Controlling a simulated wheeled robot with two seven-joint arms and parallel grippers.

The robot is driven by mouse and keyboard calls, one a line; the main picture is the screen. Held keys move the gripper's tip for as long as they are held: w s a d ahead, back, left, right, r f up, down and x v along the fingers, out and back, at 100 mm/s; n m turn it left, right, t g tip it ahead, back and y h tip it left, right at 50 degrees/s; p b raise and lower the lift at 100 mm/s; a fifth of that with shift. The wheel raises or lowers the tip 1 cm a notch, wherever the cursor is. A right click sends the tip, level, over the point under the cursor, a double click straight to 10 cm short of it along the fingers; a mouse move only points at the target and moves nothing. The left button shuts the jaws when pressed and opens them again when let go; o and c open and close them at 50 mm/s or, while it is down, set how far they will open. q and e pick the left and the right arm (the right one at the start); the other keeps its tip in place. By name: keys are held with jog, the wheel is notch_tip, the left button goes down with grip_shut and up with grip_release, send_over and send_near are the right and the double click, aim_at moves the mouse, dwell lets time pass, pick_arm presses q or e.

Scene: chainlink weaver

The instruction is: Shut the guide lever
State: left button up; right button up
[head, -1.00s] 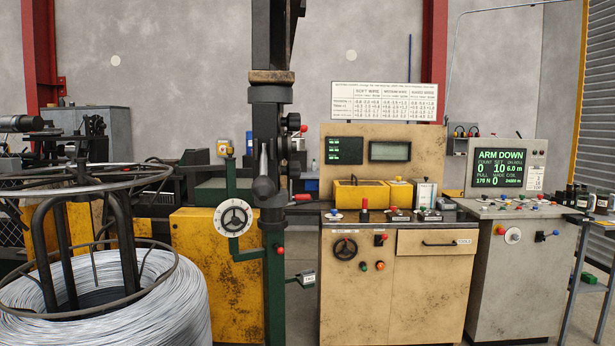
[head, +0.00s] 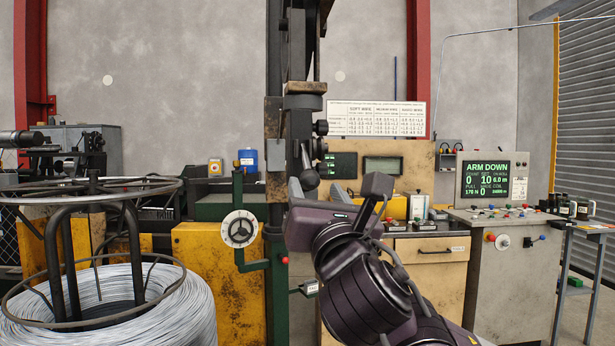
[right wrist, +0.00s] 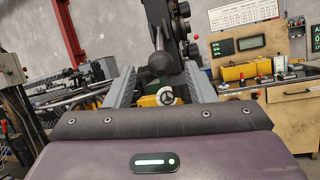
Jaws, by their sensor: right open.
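The guide lever appears to be the dark lever with a round knob (head: 310,179) on the front of the black column head. In the right wrist view its knob (right wrist: 161,63) hangs ahead, between the two finger lines. My right gripper (head: 317,189) is open, its pale grey fingertips just below and around the knob in the head view. In the right wrist view the gripper (right wrist: 160,76) has a wide gap with nothing held. I cannot tell whether the fingers touch the lever. My left gripper is not in view.
A white handwheel (head: 238,229) sits on the green post, left of my arm. A wire coil (head: 150,310) with a dark rack stands at left. The tan cabinet (head: 440,280) is behind my arm. A console screen (head: 490,180) reads ARM DOWN.

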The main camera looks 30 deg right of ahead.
aim_at(308, 165)
jog(key=p+x, duration=0.2)
jog(key=x, duration=0.4)
jog(key=shift+r, duration=0.2)
jog(key=shift+w+d+r, duration=0.15)
jog(key=shift+w+d, duration=0.15)
jog(key=shift+w, duration=0.35)
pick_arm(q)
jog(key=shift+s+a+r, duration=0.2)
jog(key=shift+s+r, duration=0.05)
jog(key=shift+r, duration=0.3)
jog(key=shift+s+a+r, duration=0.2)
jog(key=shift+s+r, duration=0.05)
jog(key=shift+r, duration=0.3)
pick_arm(e)
grip_shut()
